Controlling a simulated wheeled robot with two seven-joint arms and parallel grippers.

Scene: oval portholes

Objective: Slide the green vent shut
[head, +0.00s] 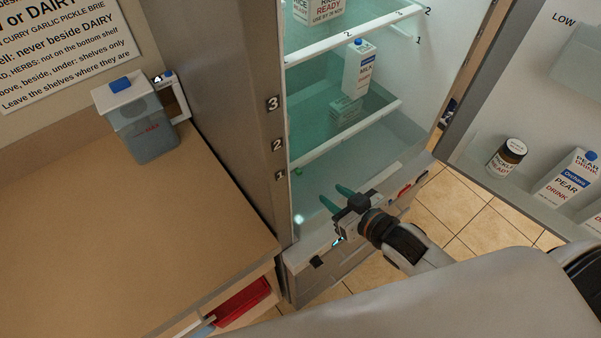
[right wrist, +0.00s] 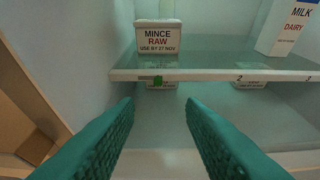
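The green vent shows as a small green tab (head: 298,171) near the left end of the fridge's lower shelf edge. How far open the vent is, I cannot tell. My right gripper (head: 336,196) is inside the fridge's front opening, below and to the right of the tab. Its two teal fingers are apart with nothing between them, also in the right wrist view (right wrist: 160,106). The tab is ahead of the fingertips and not touched. My left gripper is not in view.
A mince box (right wrist: 158,36) stands on the shelf behind the tab, and a milk carton (head: 358,68) stands farther right. The open fridge door (head: 560,95) holds a jar (head: 507,158) and pear drink cartons (head: 568,178). A wooden counter (head: 120,235) lies left.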

